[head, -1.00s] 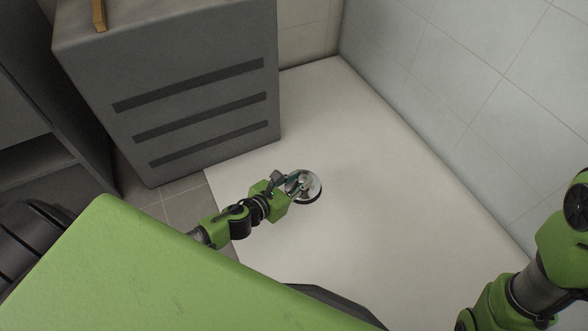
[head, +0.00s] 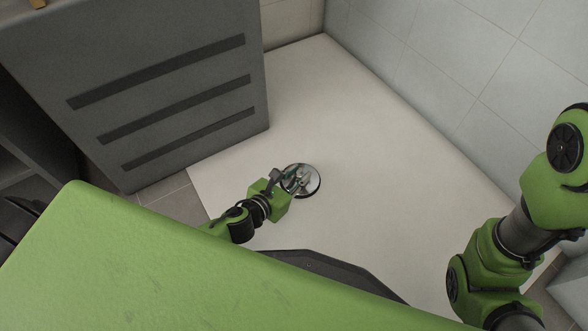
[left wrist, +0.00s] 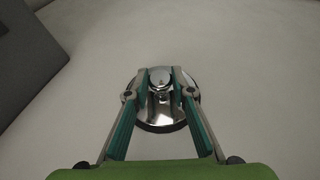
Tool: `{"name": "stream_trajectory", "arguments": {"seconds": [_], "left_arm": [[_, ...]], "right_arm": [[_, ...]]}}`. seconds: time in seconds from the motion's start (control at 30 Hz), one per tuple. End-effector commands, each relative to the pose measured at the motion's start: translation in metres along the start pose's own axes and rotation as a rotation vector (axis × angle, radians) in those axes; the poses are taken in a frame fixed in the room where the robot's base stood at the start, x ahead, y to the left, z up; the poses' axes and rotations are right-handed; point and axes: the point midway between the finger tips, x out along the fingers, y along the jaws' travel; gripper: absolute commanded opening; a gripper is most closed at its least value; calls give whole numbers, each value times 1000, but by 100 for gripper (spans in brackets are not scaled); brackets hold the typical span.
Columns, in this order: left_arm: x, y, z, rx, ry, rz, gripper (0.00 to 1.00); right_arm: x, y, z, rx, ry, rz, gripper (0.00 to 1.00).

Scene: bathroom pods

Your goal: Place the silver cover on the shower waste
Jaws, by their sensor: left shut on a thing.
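The round, shiny silver cover (head: 311,185) is over the pale shower floor. My left gripper (head: 295,181) is shut on the knob at its centre. In the left wrist view both fingers of my left gripper (left wrist: 160,78) close on the knob from either side, and the silver cover (left wrist: 158,120) spreads out below them. A dark rim or shadow edges the disc; I cannot tell whether the cover touches the floor. I see no open shower waste; the spot under the cover is hidden. My right arm is at the right of the head view, its gripper out of frame.
A grey cabinet (head: 190,65) with three dark slots stands at the left of the pale shower floor (head: 380,150). A tiled wall (head: 440,60) bounds the floor on the right. The floor around the cover is clear.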

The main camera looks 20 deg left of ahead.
Motion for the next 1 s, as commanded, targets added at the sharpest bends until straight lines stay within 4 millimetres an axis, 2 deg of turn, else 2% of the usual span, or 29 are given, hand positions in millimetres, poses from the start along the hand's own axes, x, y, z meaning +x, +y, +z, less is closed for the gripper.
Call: {"name": "stream_trajectory", "arguments": {"seconds": [0.33, 0.37, 0.4, 0.7, 0.83, 1.0], "left_arm": [[1, 0, -3, 3, -3, 2, 0], [1, 0, -2, 3, -3, 2, 30], [1, 0, -2, 4, -3, 2, 39], [1, 0, -2, 4, -3, 2, 39], [-2, 0, 5, 4, -4, 1, 39], [-28, -1, 4, 3, 1, 1, 39]], "right_arm": [[-2, 2, -5, -2, 5, 2, 32], [-1, 2, -5, -2, 5, 2, 32], [0, 2, -5, -2, 5, 2, 32], [0, 2, -4, -2, 5, 2, 32], [4, 3, -2, -2, 4, 1, 32], [13, 4, 1, -1, 4, 1, 32]]}}
